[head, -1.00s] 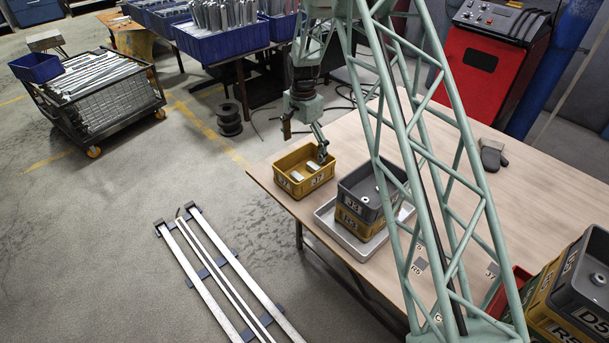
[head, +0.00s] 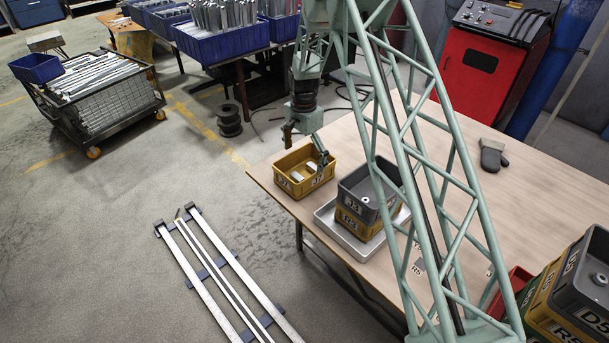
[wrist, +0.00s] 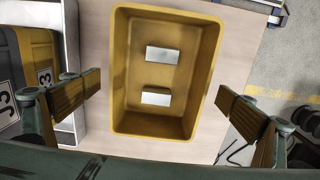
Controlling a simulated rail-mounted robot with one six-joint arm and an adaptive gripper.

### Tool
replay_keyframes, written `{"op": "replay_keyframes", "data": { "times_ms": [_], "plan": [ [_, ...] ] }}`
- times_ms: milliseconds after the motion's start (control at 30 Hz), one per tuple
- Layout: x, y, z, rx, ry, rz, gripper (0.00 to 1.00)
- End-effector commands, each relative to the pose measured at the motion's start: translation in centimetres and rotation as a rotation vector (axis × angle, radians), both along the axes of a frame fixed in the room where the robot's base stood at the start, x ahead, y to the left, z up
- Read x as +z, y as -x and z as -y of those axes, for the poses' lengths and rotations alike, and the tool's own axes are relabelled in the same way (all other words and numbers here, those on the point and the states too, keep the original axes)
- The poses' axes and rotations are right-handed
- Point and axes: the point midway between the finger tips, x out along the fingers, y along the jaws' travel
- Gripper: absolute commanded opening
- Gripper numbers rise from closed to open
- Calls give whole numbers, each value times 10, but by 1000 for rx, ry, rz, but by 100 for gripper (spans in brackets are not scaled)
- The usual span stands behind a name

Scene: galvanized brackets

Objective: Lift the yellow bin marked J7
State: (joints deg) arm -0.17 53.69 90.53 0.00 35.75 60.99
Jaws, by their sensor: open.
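The yellow bin (head: 287,183) sits on the near left corner of the table, with labels on its sides that look like J7 but are small. Two pale metal blocks lie inside it, and the wrist view shows the open bin (wrist: 160,125) from above with both. My gripper (head: 305,147) is above the bin, fingers pointing down. In the wrist view my gripper (wrist: 160,95) is open, with one finger left and one right of the bin, both apart from its walls. Whether the fingertips are below the rim cannot be told.
A grey bin (head: 358,207) is stacked on a yellow bin (head: 352,226) in a silver tray (head: 328,222), close right of the bin. More stacked bins (head: 590,290) stand at the right. A glove (head: 491,155) lies at the back. The middle of the table is mostly clear.

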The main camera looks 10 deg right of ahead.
Motion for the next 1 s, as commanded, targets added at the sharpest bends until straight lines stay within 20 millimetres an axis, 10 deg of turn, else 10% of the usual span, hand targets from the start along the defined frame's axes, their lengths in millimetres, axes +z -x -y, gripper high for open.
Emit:
{"op": "replay_keyframes", "data": {
  "times_ms": [400,1000],
  "plan": [
    [-39,0,3,0,0,-1,100],
    [-40,0,3,0,0,0,100]
  ]
}}
